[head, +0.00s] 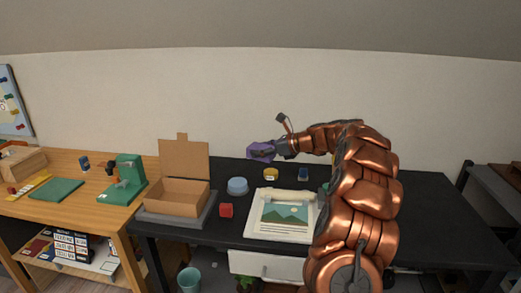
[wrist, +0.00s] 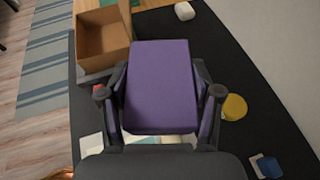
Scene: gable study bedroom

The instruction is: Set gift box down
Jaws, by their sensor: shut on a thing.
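The gift box is a plain purple box (head: 261,151), held in the air above the back of the black desk (head: 420,215). In the wrist view the purple gift box (wrist: 160,85) fills the middle and hides part of the desk beneath it. My gripper (head: 275,150) is shut on it, with a dark finger on each side of the box in the wrist view. The box is clear of the desk top in the head view. The underside of the box is hidden.
An open cardboard box (head: 178,197) stands at the desk's left. A pale blue round tin (head: 237,186), a red cube (head: 226,210), a yellow round item (head: 271,173), a small blue item (head: 303,174) and a landscape picture (head: 284,217) lie nearby. The desk's right side looks bare.

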